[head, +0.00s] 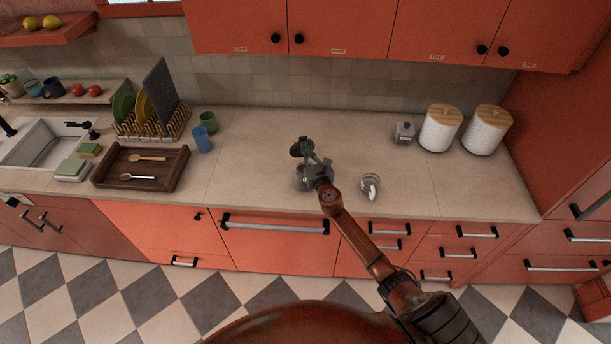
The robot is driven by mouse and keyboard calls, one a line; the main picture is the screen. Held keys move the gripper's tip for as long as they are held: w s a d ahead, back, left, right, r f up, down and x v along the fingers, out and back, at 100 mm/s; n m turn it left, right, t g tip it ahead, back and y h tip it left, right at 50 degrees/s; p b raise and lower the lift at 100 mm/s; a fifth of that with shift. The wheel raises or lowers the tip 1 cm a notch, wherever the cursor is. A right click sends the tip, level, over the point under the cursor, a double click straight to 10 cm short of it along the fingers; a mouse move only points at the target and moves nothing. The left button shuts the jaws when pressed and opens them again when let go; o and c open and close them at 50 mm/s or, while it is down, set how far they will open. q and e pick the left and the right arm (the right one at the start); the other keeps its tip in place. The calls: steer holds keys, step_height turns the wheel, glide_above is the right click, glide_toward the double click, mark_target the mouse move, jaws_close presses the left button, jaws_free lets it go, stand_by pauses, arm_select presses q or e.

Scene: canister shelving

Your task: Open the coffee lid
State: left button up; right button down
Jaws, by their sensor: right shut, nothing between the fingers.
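My right arm reaches from the bottom right to the middle of the counter. My right gripper (313,163) is shut and empty, just over or beside a small grey, glassy container (301,184). The gripper hides much of this container, and I cannot tell whether they touch. A dark brown round piece (297,149), which looks like a lid, shows behind and left of the gripper. I cannot tell how it joins the container. My left gripper is not in view.
A clear mug (370,187) stands close on the right. A small grey jar (404,133) and two white canisters (439,132) (487,136) with wooden lids stand at the back right. A wooden tray (174,179) and a dish rack are at left. Counter (250,165) between is clear.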

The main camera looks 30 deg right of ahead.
steer(key=shift+w+d+r, duration=0.1)
steer(key=shift+w+r, duration=0.2)
steer(key=shift+w, duration=0.3)
steer(key=shift+w+d+b, duration=0.2)
steer(key=shift+w+b, duration=0.25)
steer(key=shift+w, duration=0.55)
steer(key=shift+s+r, duration=0.1)
steer(key=shift+s, duration=0.05)
